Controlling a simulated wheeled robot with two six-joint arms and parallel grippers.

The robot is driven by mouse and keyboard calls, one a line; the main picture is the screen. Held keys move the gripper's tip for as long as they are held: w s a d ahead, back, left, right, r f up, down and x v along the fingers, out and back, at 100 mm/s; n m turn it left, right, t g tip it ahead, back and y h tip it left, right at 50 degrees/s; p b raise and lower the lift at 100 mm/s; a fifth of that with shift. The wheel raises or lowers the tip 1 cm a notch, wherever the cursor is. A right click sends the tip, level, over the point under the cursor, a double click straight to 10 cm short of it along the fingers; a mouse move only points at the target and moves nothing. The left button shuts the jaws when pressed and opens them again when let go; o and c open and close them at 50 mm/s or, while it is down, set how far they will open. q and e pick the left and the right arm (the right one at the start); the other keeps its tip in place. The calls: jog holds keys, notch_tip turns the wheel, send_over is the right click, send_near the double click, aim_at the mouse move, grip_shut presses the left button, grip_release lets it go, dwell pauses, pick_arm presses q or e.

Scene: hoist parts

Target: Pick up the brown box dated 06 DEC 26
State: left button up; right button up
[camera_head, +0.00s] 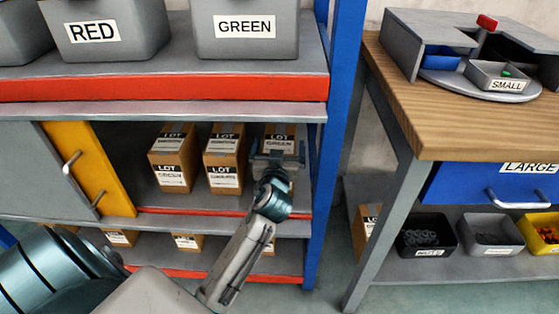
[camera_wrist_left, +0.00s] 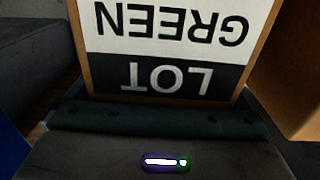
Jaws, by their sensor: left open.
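Three brown boxes stand upright on the middle shelf: a left one (camera_head: 172,158), a middle one (camera_head: 223,159) and a right one (camera_head: 278,130). Each has a black-and-white LOT label; no date is legible, so I cannot tell which is dated 06 DEC 26. My left gripper (camera_head: 278,159) is open in front of the right box and hides its lower part. In the left wrist view the right box (camera_wrist_left: 175,50) fills the upper middle, with LOT and GREEN upside down, close to the gripper. Whether they touch is unclear. My right gripper is not in view.
A yellow sliding door (camera_head: 92,165) covers the shelf's left part. A blue post (camera_head: 335,130) stands just right of the right box. RED (camera_head: 110,50) and GREEN (camera_head: 245,45) bins sit above. More brown boxes (camera_head: 187,243) are below. A workbench (camera_head: 450,110) stands right.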

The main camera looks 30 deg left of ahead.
pick_arm(q)
jog(key=c, duration=1.6)
jog(key=shift+r, duration=0.1)
jog(key=c, duration=0.4)
jog(key=shift+o, duration=0.2)
